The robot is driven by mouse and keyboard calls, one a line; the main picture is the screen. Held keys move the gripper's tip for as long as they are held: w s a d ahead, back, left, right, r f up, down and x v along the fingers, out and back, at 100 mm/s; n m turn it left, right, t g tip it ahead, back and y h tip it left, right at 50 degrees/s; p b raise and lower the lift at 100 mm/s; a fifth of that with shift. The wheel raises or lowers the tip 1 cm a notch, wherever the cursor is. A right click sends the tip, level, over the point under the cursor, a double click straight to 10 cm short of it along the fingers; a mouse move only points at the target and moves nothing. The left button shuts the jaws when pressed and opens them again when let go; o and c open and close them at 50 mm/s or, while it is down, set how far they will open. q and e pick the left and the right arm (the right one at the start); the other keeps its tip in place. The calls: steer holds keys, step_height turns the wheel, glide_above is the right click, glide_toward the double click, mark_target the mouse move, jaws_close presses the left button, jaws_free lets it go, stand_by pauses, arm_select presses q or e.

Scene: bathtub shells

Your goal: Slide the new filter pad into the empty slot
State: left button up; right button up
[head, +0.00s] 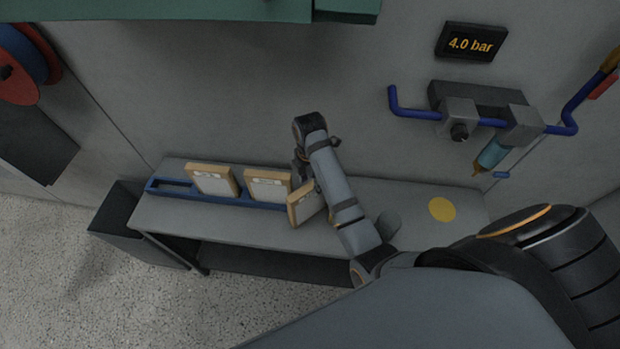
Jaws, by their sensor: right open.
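A long blue rack (166,187) lies on the grey bench, with a bare slot at its left end. Two pads with tan frames and pale faces stand in it: a left pad (211,181) and a middle pad (266,188). A third similar pad (304,206) is at the right end of the rack, turned and tilted relative to the other two. I cannot tell whether it sits in a slot. My right gripper (303,171) is open, just above and behind this third pad. Its fingers are mostly hidden by my forearm. My left gripper is out of view.
The bench (400,197) has a clear right part with a yellow disc (442,209). A dark bin (113,208) stands at its left end. On the wall are blue pipework (415,113) and a display (471,43) reading 4.0 bar. A green edge (160,10) overhangs above.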

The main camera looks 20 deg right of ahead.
step_height(320, 180, up, 4)
steer(key=shift+r+p, duration=0.25)
steer(key=shift+p, duration=0.55)
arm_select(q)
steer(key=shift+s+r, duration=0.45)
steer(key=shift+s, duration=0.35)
arm_select(e)
steer(key=shift+o, duration=0.4)
